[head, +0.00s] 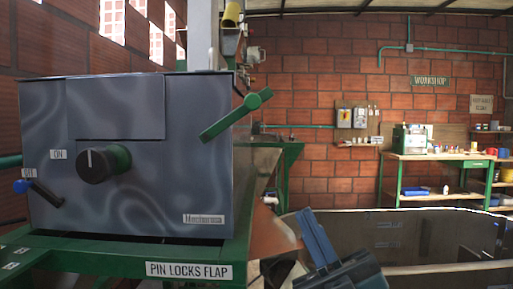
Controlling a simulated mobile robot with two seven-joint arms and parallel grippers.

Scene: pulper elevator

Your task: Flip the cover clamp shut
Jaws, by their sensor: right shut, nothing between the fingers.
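A grey metal housing (150,205) with a black knob fills the left of the head view. A green lever (235,115) with a round boss near its upper end sits at the housing's right edge, slanting up to the right. It looks like the cover clamp, but I cannot tell for sure. My right gripper (312,226) is at the bottom centre, right of and below the lever and apart from it. It is shut and empty, its blue fingers pointing up. My left gripper is out of view.
A small lever with a blue ball (21,186) is on the housing's left. A green frame labelled "PIN LOCKS FLAP" (189,271) runs below. A large grey basin (400,235) stands at right, with a workbench (435,156) behind. Open space lies between lever and gripper.

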